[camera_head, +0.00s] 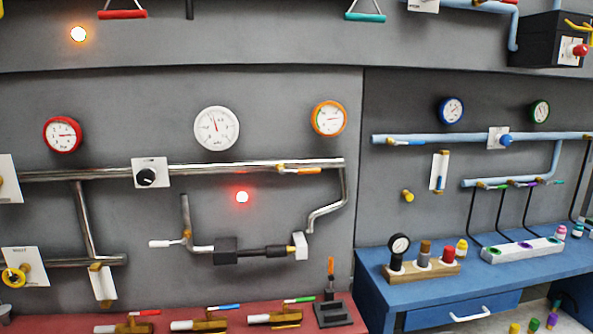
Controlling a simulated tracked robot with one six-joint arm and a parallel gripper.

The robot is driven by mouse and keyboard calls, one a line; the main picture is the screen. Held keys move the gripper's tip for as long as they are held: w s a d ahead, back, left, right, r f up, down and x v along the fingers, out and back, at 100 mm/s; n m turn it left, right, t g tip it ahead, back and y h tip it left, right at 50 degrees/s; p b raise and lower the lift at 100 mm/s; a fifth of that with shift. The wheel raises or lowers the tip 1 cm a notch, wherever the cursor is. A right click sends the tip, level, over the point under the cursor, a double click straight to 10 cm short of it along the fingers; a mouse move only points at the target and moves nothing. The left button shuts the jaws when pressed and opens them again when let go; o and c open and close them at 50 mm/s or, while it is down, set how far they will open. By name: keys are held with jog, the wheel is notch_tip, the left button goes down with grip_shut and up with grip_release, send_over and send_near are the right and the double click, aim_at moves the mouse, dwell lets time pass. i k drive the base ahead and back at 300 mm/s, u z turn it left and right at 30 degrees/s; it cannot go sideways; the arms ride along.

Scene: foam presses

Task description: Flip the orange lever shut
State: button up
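An orange lever (301,171) lies along the upper silver pipe (230,165), near the pipe's right end and below the orange-rimmed gauge (328,118). It looks roughly parallel to the pipe. A second orange handle (331,267) stands upright on a dark stepped base (333,313) on the red bench. I cannot tell from this view which of the two is the lever meant. My gripper is not in view.
A black knob (147,177) on a white plate and a glowing red light (242,197) are on the grey wall. A blue bench (380,278) stands at right.

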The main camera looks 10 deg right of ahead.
aim_at(309, 169)
jog(key=k, duration=1.3)
jog(key=u, duration=0.35)
jog(key=i, duration=1.2)
jog(key=u, duration=0.55)
jog(key=i, duration=0.8)
jog(key=u, duration=0.1)
